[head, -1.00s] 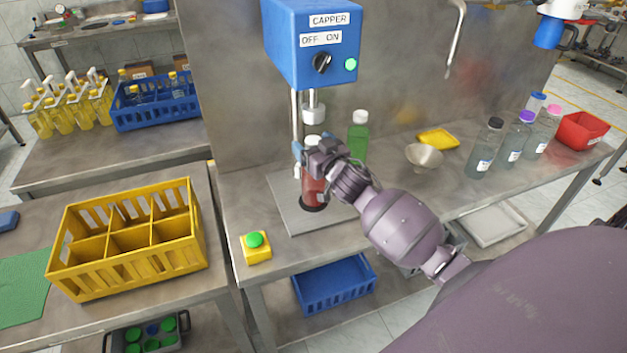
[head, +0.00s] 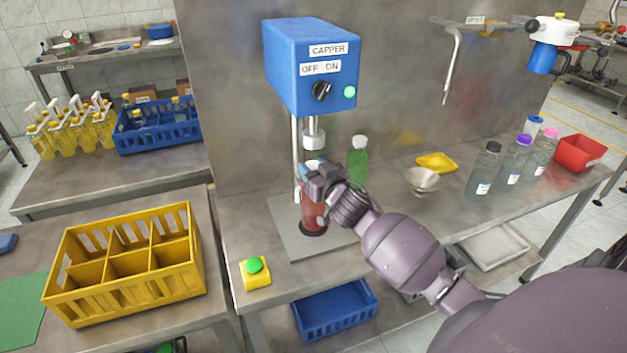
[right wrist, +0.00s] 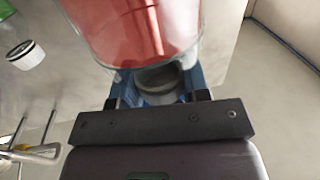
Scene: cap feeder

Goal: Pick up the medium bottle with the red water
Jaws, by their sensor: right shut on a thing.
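The bottle with the red water (head: 313,215) stands upright at the black ring on the capper's grey base plate (head: 290,240), below the capper head. My right gripper (head: 311,174) reaches in from the right and is shut on the bottle's upper part. In the right wrist view the red bottle (right wrist: 140,28) fills the top middle, with the blue fingers (right wrist: 158,80) at its sides. The gripper hides part of the bottle's top. My left gripper is not in view.
The blue capper (head: 312,65) stands above the bottle. A green bottle (head: 357,165) is close behind my right gripper, with a metal funnel (head: 422,181) further right. A yellow button box (head: 255,272) sits at the front left. A yellow divided crate (head: 125,265) stands on the left table.

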